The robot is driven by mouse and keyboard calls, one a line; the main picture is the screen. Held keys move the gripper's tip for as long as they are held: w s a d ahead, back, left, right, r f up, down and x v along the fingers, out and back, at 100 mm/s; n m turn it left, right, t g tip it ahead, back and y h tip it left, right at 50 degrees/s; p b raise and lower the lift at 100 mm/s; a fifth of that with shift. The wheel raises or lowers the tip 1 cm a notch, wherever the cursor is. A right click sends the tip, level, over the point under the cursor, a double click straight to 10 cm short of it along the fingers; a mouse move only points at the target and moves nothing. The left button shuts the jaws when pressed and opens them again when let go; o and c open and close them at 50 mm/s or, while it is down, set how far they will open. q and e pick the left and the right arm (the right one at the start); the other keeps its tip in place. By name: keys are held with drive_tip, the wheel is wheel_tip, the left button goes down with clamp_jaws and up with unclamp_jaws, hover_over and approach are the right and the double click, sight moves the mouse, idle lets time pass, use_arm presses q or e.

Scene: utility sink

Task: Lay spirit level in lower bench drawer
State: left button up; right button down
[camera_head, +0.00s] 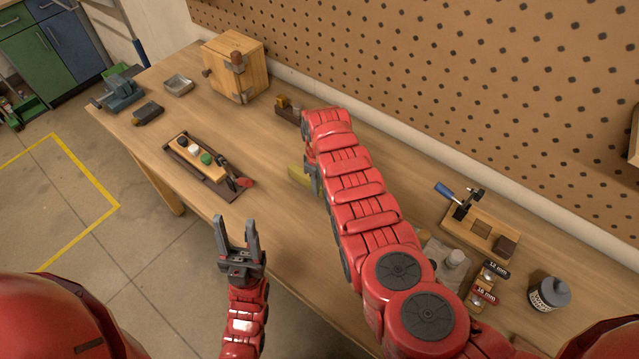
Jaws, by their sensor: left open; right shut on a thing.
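A yellow-green bar (300,176), which looks like the spirit level, shows at the middle of the bench in the head view. Most of it is hidden behind my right arm. My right gripper (312,180) points down there, mostly hidden by its own forearm, and is shut on this bar. I cannot tell whether the bar touches the bench top. My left gripper (236,228) is open and empty, off the front edge of the bench. The lower bench drawer does not show in this view.
The wooden bench (270,205) holds a tray with colored knobs and a red-handled tool (205,160) at left. A wooden box (234,66) stands at the back. A clamp block (480,232) and a grey jar (549,294) are at right. Open floor lies front left.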

drive_tip(key=shift+f, duration=0.2)
drive_tip(key=shift+f, duration=0.15)
drive_tip(key=c, duration=0.6)
unclamp_jaws()
drive_tip(key=shift+c, duration=0.2)
